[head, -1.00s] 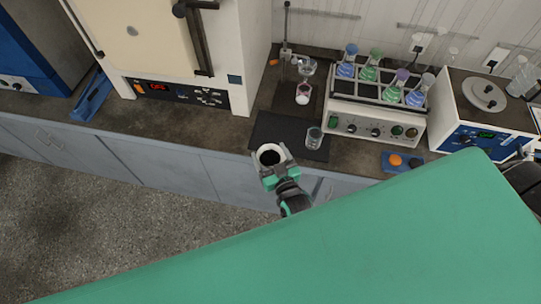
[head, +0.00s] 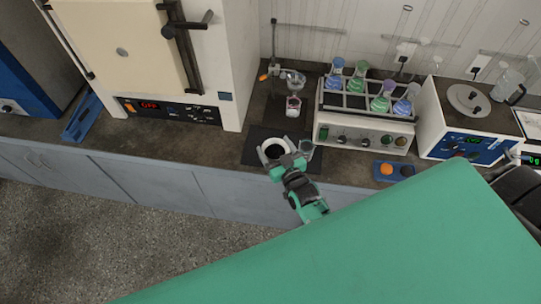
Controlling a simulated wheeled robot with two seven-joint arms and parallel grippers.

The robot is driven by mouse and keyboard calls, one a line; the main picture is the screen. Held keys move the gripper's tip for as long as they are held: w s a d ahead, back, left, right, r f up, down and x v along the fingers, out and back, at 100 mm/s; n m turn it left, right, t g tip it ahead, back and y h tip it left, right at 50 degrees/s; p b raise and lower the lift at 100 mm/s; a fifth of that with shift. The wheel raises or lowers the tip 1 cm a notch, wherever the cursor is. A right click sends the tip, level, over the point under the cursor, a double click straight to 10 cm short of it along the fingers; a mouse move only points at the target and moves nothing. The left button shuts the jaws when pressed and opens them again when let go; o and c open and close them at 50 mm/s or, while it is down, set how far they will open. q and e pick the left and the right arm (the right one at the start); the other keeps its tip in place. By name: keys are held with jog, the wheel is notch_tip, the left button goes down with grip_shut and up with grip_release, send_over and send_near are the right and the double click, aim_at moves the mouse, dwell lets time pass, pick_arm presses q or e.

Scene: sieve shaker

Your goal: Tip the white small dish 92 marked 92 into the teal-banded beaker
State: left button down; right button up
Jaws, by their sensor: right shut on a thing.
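My right gripper (head: 284,163) is shut on the small white dish (head: 262,152), which shows a dark inside and sits over the black mat (head: 250,156) at the counter's front. Its marking is too small to read. A small glass beaker (head: 307,149) stands just right of the dish on the mat, partly hidden by my gripper; a teal tint shows on it, but the band is not clear. I cannot tell whether dish and beaker touch. The dish looks about level. My left gripper is not in view.
Behind stand a beaker with dark red contents (head: 293,106) and a clamp stand (head: 274,50). A rack of coloured flasks (head: 362,133) is close on the right. A blue tray (head: 392,171) holds orange and dark pieces. The oven (head: 170,108) is left, with clear counter before it.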

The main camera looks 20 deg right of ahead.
jog(key=w+d+b, duration=0.4)
jog(key=w+d, duration=0.4)
jog(key=d, duration=0.2)
pick_arm(q)
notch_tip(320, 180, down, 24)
jog(key=b, duration=2)
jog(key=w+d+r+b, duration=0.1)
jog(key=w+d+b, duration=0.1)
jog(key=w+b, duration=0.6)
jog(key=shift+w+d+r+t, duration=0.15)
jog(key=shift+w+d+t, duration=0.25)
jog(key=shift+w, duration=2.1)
pick_arm(e)
jog(key=s+d+f+m+h, duration=0.1)
jog(key=s+d+m+h, duration=0.1)
jog(key=m+h, duration=0.7)
jog(key=s+d+m+h, duration=0.2)
jog(key=m+h, duration=0.7)
jog(key=m, duration=1.3)
jog(key=shift+d+f+m, duration=0.3)
jog(key=shift+d+f, duration=0.1)
jog(key=shift+d, duration=0.4)
